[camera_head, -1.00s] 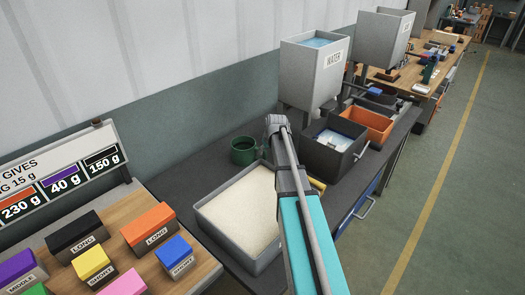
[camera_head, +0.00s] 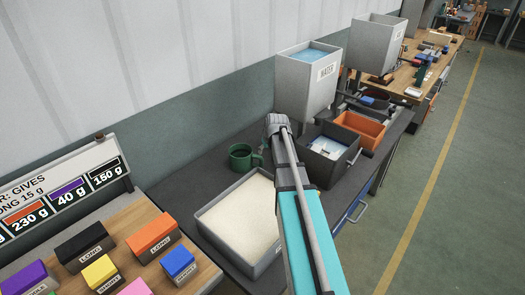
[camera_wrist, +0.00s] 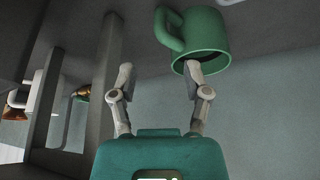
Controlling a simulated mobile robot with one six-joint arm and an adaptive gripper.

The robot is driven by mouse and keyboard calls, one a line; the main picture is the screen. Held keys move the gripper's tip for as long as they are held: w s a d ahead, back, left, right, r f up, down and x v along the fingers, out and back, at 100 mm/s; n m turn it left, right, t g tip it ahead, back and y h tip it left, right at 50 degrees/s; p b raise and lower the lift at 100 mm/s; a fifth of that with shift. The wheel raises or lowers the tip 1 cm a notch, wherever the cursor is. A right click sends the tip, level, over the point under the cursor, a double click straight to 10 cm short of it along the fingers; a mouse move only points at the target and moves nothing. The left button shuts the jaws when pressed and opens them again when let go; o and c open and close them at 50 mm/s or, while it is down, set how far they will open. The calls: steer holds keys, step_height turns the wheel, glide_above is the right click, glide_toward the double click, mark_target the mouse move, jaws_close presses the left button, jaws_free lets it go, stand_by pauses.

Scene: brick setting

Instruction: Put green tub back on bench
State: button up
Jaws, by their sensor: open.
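The green tub (camera_head: 240,158) looks like a mug with a side handle. It stands upright on the dark bench (camera_head: 188,172), between the wall and the tray of pale grains, in the head view. In the wrist view the green tub (camera_wrist: 205,32) is at the top, with its handle to the left and its dark opening facing down in the picture. My gripper (camera_wrist: 158,72) is open and empty. Its right fingertip appears close to the tub's rim; I cannot tell whether they touch.
A grey tray of pale grains (camera_head: 204,226) sits in front of the tub. A water tank (camera_head: 299,93), a dark bin (camera_head: 318,169) and an orange bin (camera_head: 371,128) stand further along. Coloured blocks lie on a wooden board (camera_head: 201,272) at lower left. The bench left of the tub is clear.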

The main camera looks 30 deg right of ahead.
stand_by(0.6)
steer(key=s+a+f+g, duration=0.1)
steer(key=s+a+g, duration=0.4)
steer(key=s+a, duration=1.6)
steer(key=a, duration=0.3)
steer(key=shift+a+f, duration=0.3)
steer(key=shift+a, duration=0.1)
steer(key=shift+s, duration=0.15)
